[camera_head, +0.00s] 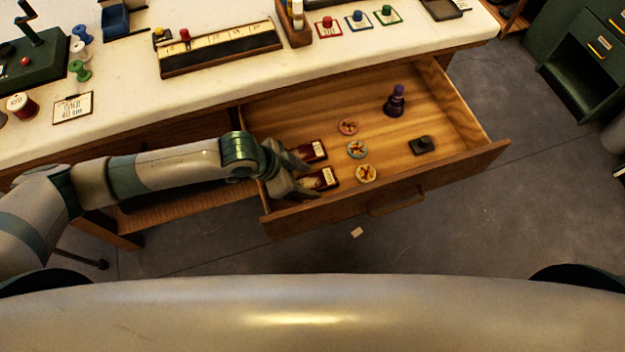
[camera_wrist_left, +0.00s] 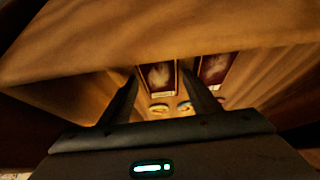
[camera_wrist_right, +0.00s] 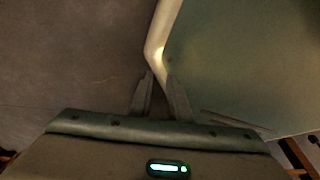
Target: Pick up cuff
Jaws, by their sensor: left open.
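I cannot tell for sure which item is the cuff. In the open drawer (camera_head: 440,165), small round items with patterned faces lie in a column: a pink-rimmed one (camera_head: 348,127), a blue-rimmed one (camera_head: 357,150) and a yellowish one (camera_head: 366,174). Two dark red cards with pale labels, an upper one (camera_head: 314,150) and a lower one (camera_head: 322,179), lie at the drawer's left side. My left gripper (camera_head: 312,178) is open over the drawer's left edge, at these cards. In the left wrist view, one red card (camera_wrist_left: 158,77) shows between its fingers. My right gripper (camera_wrist_right: 159,75) shows only in its wrist view.
A purple bottle-like piece (camera_head: 396,100) and a black block (camera_head: 423,145) are in the drawer's right part. The drawer's front wall (camera_head: 400,190) is close to my left gripper. The crowded white tabletop (camera_head: 130,60) is above.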

